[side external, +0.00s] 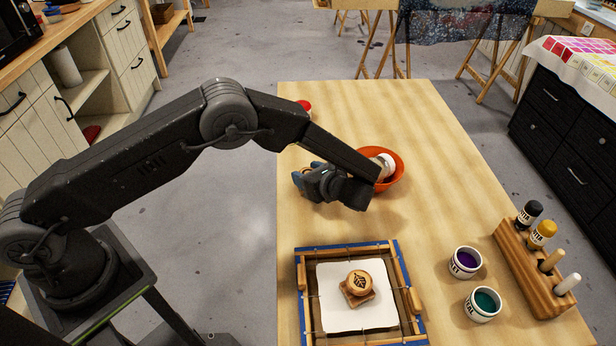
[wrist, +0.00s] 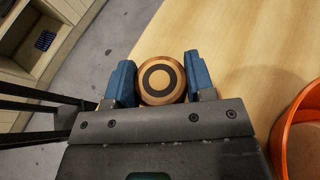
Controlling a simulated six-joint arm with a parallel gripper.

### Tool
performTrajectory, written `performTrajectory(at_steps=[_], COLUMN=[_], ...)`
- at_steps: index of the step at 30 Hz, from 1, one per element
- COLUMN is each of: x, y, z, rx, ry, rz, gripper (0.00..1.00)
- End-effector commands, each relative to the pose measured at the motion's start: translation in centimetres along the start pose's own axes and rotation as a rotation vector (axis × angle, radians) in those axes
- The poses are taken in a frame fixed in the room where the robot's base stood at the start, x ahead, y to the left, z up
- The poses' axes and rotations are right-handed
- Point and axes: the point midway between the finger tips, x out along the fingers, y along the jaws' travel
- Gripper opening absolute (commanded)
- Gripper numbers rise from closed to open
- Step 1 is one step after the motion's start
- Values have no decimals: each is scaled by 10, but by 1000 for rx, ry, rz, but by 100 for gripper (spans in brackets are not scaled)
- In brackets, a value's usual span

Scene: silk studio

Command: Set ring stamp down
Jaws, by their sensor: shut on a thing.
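The ring stamp (wrist: 162,79), a round wooden piece with a dark ring on its top, sits between the blue fingers in the wrist view. My gripper (wrist: 161,84) is shut on it, one finger at each side. In the side view my gripper (side external: 306,178) is over the left part of the wooden table (side external: 430,140), left of the orange bowl. The stamp is mostly hidden there by the gripper. Its underside is not visible, so I cannot tell whether it touches the table.
An orange bowl (side external: 398,170) with a white item stands right of my gripper. A blue-edged frame (side external: 303,290) holds white cloth (side external: 338,312) and a leaf stamp (side external: 358,284). Paint jars (side external: 466,262) (side external: 482,304) and a wooden rack (side external: 532,275) stand at right.

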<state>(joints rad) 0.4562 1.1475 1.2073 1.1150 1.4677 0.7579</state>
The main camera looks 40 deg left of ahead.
Motion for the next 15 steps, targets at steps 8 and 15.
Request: performTrajectory(at_steps=[8,15], x=[-8,23], y=[4,34], z=[42,90], rx=[-2,-2], ry=[-1,0], rz=[4,4], gripper=[22,22])
